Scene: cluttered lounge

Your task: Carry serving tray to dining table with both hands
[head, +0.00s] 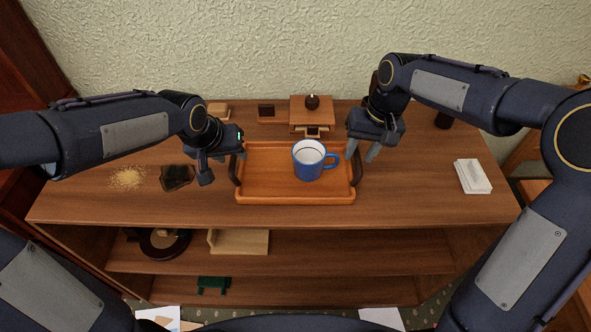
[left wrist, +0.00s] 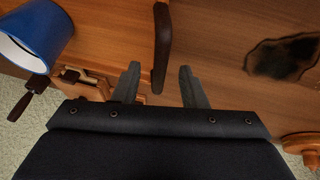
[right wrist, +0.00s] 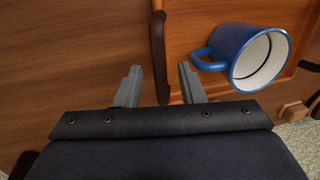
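The serving tray (head: 270,190) is orange-brown wood with a dark handle at each end and lies flat on a wooden sideboard top. A blue mug (head: 308,163) with a white inside stands upright on it, right of its middle. My left gripper (head: 222,170) is open at the left handle (left wrist: 162,45), which shows between its fingers with gaps on both sides. I cannot make out a dining table in these views.
Left of the tray are a dark stain (head: 177,178) and pale crumbs (head: 128,178). A wooden box (head: 311,113) with a dark knob stands behind it. White cards (head: 473,176) lie at the right. A textured wall (head: 250,45) closes the back. Open shelves hold items below.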

